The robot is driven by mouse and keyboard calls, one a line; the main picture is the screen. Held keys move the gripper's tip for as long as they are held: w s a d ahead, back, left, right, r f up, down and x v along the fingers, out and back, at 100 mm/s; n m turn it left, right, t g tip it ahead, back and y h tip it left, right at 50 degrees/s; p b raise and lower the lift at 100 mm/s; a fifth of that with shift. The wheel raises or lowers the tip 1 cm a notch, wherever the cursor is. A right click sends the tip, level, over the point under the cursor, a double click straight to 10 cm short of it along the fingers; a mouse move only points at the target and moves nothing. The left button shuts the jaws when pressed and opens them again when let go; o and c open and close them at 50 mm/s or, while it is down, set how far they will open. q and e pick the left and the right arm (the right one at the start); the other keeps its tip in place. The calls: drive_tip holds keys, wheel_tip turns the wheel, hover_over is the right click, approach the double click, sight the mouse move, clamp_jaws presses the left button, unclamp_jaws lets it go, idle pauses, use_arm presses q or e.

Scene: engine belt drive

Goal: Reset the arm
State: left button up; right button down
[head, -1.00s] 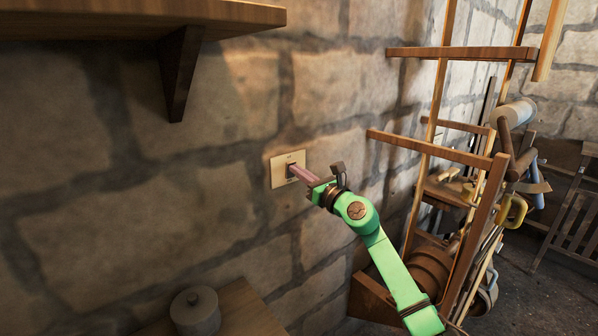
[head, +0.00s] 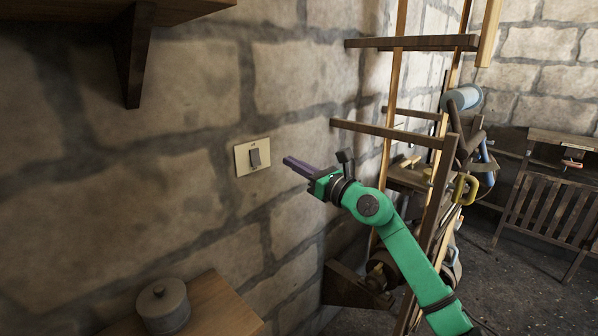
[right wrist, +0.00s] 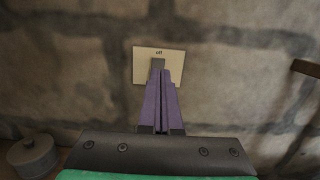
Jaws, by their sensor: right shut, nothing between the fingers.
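A cream wall plate with a grey rocker switch (head: 254,157) is on the stone wall, just left of my right gripper. My right gripper (head: 287,161) has purple fingers, closed together and empty, with a clear gap between their tips and the switch in the head view. In the right wrist view the closed fingers (right wrist: 161,75) point at the switch plate (right wrist: 174,60), which has the word "off" near its top edge. The fingers hide the lower part of the plate there. My left gripper is not in view.
A wooden rack (head: 393,131) with tools stands close to the right of my right arm. A wooden shelf (head: 185,10) is at upper left. A lidded pot (head: 163,308) stands on a small wooden table (head: 225,312) at lower left. Open wall lies around the switch.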

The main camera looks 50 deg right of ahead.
drive_tip(key=shift+s+r, duration=0.25)
drive_tip(key=shift+s, duration=0.55)
drive_tip(key=w+d+f+m+g+h, duration=0.15)
drive_tip(key=d+f+m, duration=0.4)
drive_tip(key=f, duration=0.75)
drive_tip(key=d+f+m+g+h, duration=0.1)
drive_tip(key=d+f+m+g, duration=0.1)
drive_tip(key=f+m, duration=0.85)
drive_tip(key=s+a+f+m+g, duration=0.1)
drive_tip(key=s+f+m+g, duration=0.2)
drive_tip(key=f, duration=0.9)
drive_tip(key=s+a+f+m+g, duration=0.1)
drive_tip(key=s+a+f+m, duration=0.2)
drive_tip(key=f, duration=0.9)
drive_tip(key=s+a+f+m+g, duration=0.2)
drive_tip(key=s+f+m, duration=0.15)
drive_tip(key=f, duration=0.35)
drive_tip(key=s+a+f+m+g, duration=0.2)
drive_tip(key=s+f, duration=0.3)
drive_tip(key=f, duration=0.1)
drive_tip(key=s+a+f+m+g+y, duration=0.1)
drive_tip(key=s+a+f+m+g, duration=0.2)
drive_tip(key=s+a+f, duration=0.5)
drive_tip(key=s+a+f+m+g+y, duration=0.2)
drive_tip(key=s+a+f, duration=0.6)
drive_tip(key=s, duration=0.8)
drive_tip(key=a+m+g, duration=0.1)
drive_tip(key=a+g, duration=0.1)
drive_tip(key=shift+a+f, duration=0.3)
